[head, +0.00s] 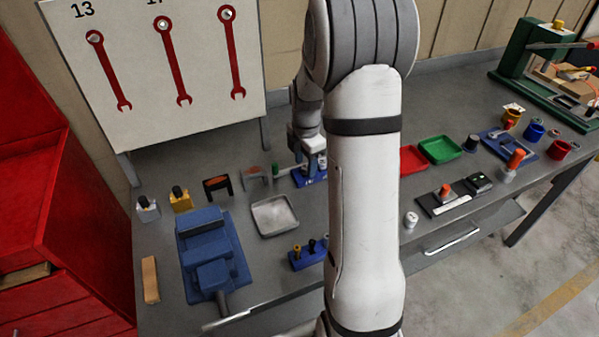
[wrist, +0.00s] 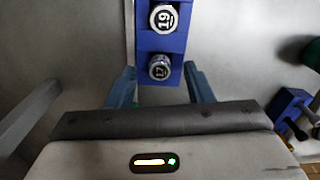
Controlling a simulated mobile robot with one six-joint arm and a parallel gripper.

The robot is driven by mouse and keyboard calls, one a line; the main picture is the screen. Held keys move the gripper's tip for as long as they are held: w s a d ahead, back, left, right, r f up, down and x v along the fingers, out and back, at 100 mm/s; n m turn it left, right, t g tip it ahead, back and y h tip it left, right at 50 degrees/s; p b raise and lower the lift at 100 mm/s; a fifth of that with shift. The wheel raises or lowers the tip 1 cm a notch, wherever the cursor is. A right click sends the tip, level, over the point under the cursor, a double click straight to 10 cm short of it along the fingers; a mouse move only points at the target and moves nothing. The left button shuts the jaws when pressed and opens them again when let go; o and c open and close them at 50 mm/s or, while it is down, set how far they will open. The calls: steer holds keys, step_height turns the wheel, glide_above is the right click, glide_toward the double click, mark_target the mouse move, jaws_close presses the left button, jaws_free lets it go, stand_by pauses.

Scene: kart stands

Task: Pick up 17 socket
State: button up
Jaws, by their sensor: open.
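The 17 socket (wrist: 159,67) is a round metal socket with its number on top. It sits upright in a blue rail (wrist: 146,42), which also shows in the head view (head: 298,181). The 19 socket (wrist: 164,18) stands beside it in the same rail. My gripper (wrist: 160,80) is open, with one finger on each side of the rail, close to the 17 socket and empty. In the head view my gripper (head: 308,150) is over the rail; the 17 socket cannot be made out there.
A grey tray (head: 275,229) and a blue vise (head: 210,255) are to the left on the bench. A second blue holder (head: 305,261) stands near the front edge. Red (head: 412,158) and green (head: 440,150) trays lie to the right. A wrench board (head: 150,80) stands behind.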

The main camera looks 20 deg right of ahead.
steer(key=shift+f, duration=0.5)
jaws_close()
